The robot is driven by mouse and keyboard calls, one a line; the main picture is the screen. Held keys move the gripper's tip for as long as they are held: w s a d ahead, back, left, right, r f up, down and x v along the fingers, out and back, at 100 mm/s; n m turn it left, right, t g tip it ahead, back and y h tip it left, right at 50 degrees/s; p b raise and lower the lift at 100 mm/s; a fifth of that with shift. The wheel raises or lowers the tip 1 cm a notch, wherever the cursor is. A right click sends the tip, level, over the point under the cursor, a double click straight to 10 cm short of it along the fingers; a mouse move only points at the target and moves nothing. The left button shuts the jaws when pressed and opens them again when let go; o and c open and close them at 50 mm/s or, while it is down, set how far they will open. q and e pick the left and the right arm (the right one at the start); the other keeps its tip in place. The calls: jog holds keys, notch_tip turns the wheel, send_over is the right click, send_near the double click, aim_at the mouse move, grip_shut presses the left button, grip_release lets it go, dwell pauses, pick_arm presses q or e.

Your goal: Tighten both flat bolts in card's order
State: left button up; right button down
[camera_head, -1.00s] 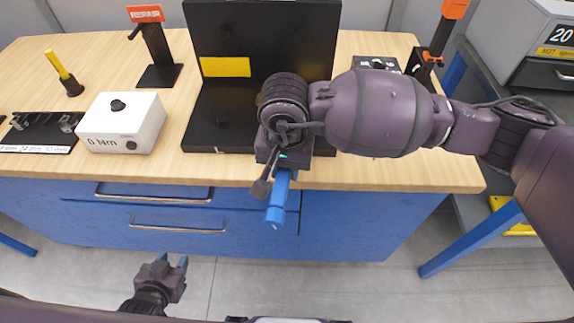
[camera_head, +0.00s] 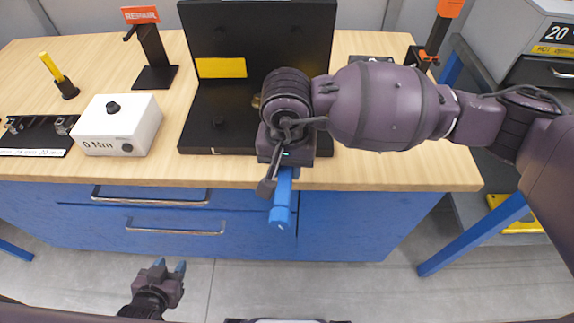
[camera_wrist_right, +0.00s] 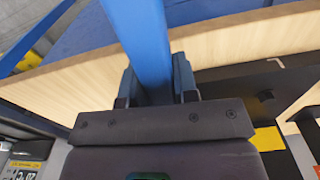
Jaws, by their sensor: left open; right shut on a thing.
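My right gripper (camera_head: 284,166) is shut on a blue bar-shaped tool (camera_head: 281,204), which sticks out past the table's front edge. In the right wrist view the blue tool (camera_wrist_right: 143,40) runs between both fingers (camera_wrist_right: 157,86). A black fixture (camera_head: 200,135) with a flat base and upright back stands on the table behind it. A yellow card (camera_head: 221,68) is on the upright; no writing is legible. A small dark round part (camera_head: 219,122) on the base may be a bolt. A brassy part is mostly hidden by my right wrist. My left gripper (camera_head: 170,268) is open and empty, low in front of the table.
A white box (camera_head: 118,130) with a black knob stands left of the fixture. A black rack (camera_head: 38,138), a yellow-handled tool (camera_head: 55,72) and a stand with a REPAIR sign (camera_head: 141,15) are further left. Blue drawers (camera_head: 160,215) front the table. A grey cabinet stands right.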

jog(key=shift+r+p, duration=0.55)
jog(key=shift+r, duration=1.4)
